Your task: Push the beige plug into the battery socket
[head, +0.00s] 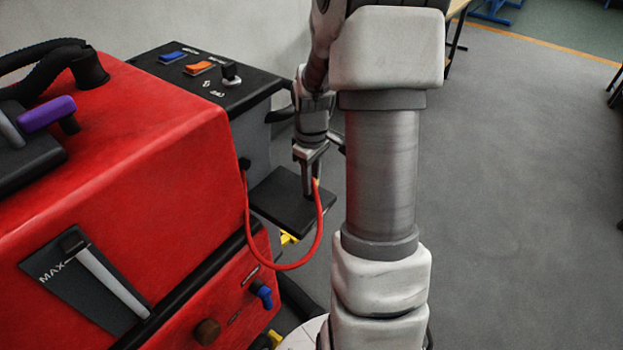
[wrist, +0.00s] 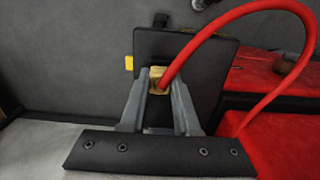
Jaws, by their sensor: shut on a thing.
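The beige plug (wrist: 157,77) sits between the two fingertips of my gripper (wrist: 160,86) in the wrist view. My gripper is shut on it. A red cable (wrist: 245,12) runs from the plug in a loop back to the red machine. In the head view my gripper (head: 312,188) points down over a flat black plate (head: 283,212) beside the machine, and only a small bit of the plug (head: 317,182) shows. The plate also shows behind the fingers in the wrist view (wrist: 205,55). I cannot make out the battery socket in either view. I cannot tell whether plug and plate touch.
The red scrubber (head: 130,150) fills the left side, with a dark control panel (head: 205,85) at its back. A blue valve knob (head: 262,295) and a brown knob (head: 207,331) stick out of its side. Grey floor (head: 520,200) on the right is open.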

